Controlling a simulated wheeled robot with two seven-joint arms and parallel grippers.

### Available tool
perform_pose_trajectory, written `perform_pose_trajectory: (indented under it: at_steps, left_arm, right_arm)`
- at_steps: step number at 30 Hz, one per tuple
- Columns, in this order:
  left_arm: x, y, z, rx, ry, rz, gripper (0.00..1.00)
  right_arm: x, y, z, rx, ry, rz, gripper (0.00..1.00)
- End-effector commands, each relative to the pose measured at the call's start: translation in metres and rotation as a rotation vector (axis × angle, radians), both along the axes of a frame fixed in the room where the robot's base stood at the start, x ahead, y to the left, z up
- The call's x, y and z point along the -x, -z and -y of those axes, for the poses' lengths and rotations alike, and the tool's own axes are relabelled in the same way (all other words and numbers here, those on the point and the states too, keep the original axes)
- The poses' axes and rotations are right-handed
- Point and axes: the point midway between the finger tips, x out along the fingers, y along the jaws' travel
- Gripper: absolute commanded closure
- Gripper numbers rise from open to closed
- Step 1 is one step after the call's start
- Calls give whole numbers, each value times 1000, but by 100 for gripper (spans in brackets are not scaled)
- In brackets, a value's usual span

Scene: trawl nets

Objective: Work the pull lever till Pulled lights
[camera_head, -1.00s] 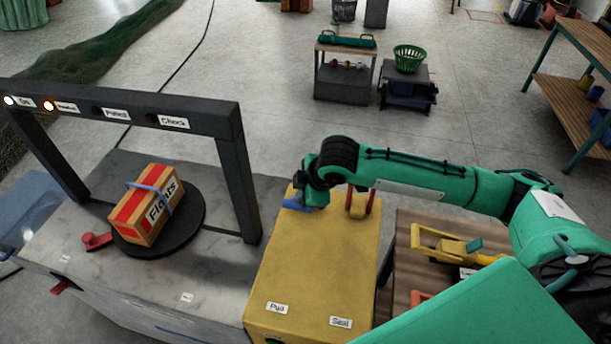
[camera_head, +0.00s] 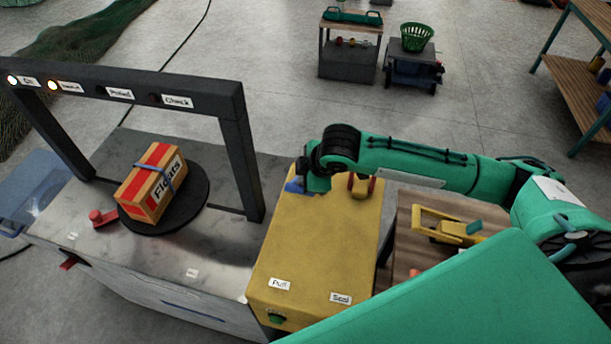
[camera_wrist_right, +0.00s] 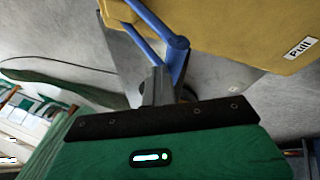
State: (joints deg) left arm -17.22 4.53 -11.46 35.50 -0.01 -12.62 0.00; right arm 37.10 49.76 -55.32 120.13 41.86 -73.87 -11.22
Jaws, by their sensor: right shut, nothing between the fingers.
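The pull lever, a blue handle (camera_head: 294,186), stands at the far left corner of the yellow box (camera_head: 310,245). A "Pull" label (camera_head: 280,284) sits on the box's near side. In the right wrist view the blue handle (camera_wrist_right: 178,62) has two rods and a crossbar. My right gripper (camera_head: 308,188) is shut and empty right beside the lever. Its fingers (camera_wrist_right: 158,85) are close against the handle; I cannot tell whether they touch. The Pulled lamp (camera_head: 99,92) is dark. My left gripper is out of view.
The On lamp (camera_head: 12,79) and the one beside it are lit; the Check lamp (camera_head: 154,99) is dark. A Floats carton (camera_head: 152,190) sits on a dark turntable under the frame. A red handle (camera_head: 362,186) stands right of my gripper. A yellow tool (camera_head: 445,228) lies on the wooden table.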

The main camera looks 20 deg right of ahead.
Motion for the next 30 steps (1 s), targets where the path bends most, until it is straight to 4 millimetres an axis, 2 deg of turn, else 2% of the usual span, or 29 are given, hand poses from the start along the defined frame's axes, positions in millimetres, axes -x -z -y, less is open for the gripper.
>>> perform_pose_trajectory:
  at_steps: [1, 2, 11, 12, 13, 18, 24, 30]
  left_arm:
    - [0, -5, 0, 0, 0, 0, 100]
    - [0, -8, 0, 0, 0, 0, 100]
    - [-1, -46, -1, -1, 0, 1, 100]
    - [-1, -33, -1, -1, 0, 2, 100]
    - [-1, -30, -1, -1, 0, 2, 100]
    - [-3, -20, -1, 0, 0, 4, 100]
    - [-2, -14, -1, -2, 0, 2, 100]
    - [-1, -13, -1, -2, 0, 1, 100]
  right_arm:
    - [7, 3, -4, -5, -10, -25, 100]
    - [6, 1, -4, -6, -9, -25, 100]
    - [-13, -35, 10, -4, 4, -4, 100]
    - [-7, -34, 11, -5, 1, 1, 100]
    - [-3, -39, 11, -4, 1, 2, 100]
    - [18, -71, 15, -2, 2, 5, 100]
    - [36, -100, 17, -3, 4, 6, 100]
    - [44, -110, 18, -2, 4, 3, 100]
